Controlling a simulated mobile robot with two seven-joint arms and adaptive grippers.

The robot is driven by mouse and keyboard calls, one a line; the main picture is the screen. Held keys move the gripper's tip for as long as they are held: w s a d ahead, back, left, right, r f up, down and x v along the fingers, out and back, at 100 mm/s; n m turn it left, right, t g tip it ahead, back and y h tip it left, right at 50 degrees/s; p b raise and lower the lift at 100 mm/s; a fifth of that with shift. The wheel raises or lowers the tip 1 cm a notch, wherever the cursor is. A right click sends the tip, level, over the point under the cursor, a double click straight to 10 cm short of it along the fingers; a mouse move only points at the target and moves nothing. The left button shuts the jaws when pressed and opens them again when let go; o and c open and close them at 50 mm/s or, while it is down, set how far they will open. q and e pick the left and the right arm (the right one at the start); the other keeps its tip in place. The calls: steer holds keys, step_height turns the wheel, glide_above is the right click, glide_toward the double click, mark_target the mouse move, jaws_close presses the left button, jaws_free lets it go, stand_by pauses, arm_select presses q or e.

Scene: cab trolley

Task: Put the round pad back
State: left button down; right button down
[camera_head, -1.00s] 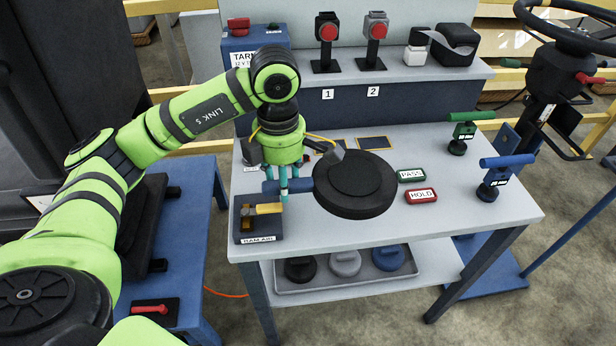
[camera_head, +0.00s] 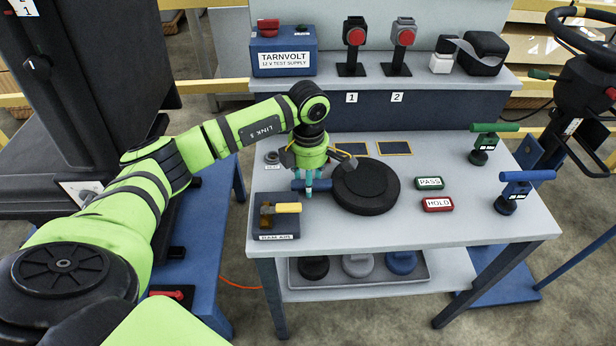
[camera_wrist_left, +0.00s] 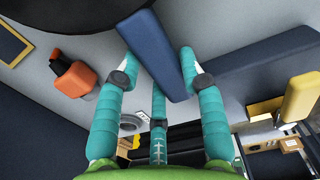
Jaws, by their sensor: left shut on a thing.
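The round pad (camera_head: 368,190) is a thick black disc with a blue handle (camera_head: 322,185) on its left side. It is over the middle of the grey table (camera_head: 470,225); whether its underside touches the tabletop I cannot tell. My left gripper (camera_head: 308,188) points down and is shut on the blue handle. In the left wrist view the handle (camera_wrist_left: 152,52) lies between the teal fingers (camera_wrist_left: 160,95), and the black pad (camera_wrist_left: 70,12) is cut off at the top. My right gripper is out of view.
A labelled block with a yellow-handled part (camera_head: 277,220) stands left of the pad. PASS (camera_head: 429,183) and HOLD (camera_head: 438,204) plates lie to its right. Flat dark panels (camera_head: 394,148) lie behind. A tray (camera_head: 432,280) with several round items is on the lower shelf.

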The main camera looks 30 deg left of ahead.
arm_select(q)
steer(key=c, duration=0.7)
jaws_free()
steer(key=shift+c, duration=0.2)
steer(key=shift+r, duration=0.6)
step_height(320, 180, up, 11)
steer(key=b, duration=0.2)
steer(key=shift+d+f, duration=0.1)
